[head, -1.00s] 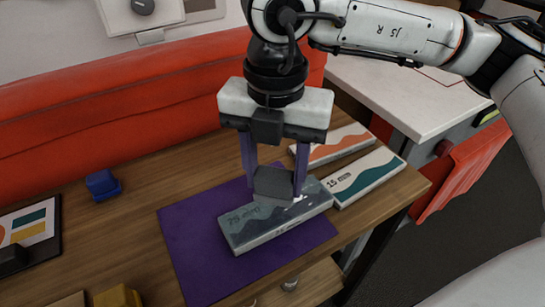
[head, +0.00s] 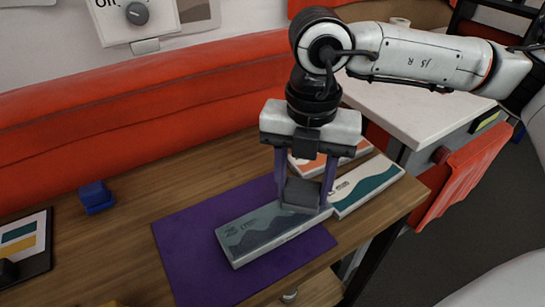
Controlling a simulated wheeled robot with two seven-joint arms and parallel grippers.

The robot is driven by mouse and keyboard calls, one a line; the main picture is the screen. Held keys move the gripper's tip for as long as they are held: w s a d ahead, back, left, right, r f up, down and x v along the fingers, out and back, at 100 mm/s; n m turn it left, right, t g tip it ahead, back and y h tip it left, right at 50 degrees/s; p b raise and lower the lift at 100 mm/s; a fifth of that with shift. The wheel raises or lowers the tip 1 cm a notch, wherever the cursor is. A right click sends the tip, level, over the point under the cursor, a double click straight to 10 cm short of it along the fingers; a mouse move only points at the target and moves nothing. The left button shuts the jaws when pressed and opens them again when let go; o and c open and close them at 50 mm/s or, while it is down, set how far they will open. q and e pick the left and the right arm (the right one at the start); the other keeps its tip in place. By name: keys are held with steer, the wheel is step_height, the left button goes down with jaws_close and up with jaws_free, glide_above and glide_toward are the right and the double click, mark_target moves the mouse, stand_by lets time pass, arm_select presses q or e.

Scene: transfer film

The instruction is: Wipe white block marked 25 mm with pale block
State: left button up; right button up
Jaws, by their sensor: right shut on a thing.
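The block marked 25 mm (head: 262,236) lies flat on a purple mat (head: 190,262). It has white sides and a grey top with a darker wavy pattern; its marking is too small to read clearly now. My right gripper (head: 304,190) points down over the block's far right end, shut on a small block (head: 303,194) that looks grey here. The held block hides part of that end and looks to be at or just above its top; I cannot tell if they touch. My left gripper is out of view.
Two similar flat blocks, one with a teal wave (head: 368,187) and one with orange (head: 306,167), lie just behind at right. A blue object (head: 96,197) stands on the wooden table (head: 150,210) at left. A red padded back (head: 120,110) runs behind the table.

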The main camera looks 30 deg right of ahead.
mark_target(271, 221)
steer(key=d, duration=0.2)
steer(key=shift+w+d, duration=0.1)
steer(key=shift+d, duration=0.2)
steer(key=shift+a+p, duration=0.1)
steer(key=shift+p, duration=0.35)
steer(key=shift+a+f+b, duration=0.1)
steer(key=shift+a+b, duration=0.2)
steer(key=shift+a, duration=1.35)
steer(key=shift+s+a+b, duration=0.15)
steer(key=shift+a, duration=0.65)
steer(key=shift+s+a+b, duration=0.15)
steer(key=shift+a, duration=1.3)
steer(key=shift+s+a+r, duration=0.1)
steer(key=shift+a+r, duration=0.1)
steer(key=shift+a, duration=0.15)
step_height(271, 221, up, 3)
steer(key=shift+r+p, duration=0.2)
steer(key=shift+p, duration=0.55)
arm_select(q)
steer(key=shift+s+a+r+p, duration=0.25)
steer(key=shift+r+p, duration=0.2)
steer(key=shift+p, duration=0.15)
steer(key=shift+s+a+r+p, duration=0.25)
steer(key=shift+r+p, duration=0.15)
steer(key=shift+p, duration=0.2)
arm_select(e)
steer(key=shift+d+r, duration=0.1)
steer(key=shift+r, duration=2.2)
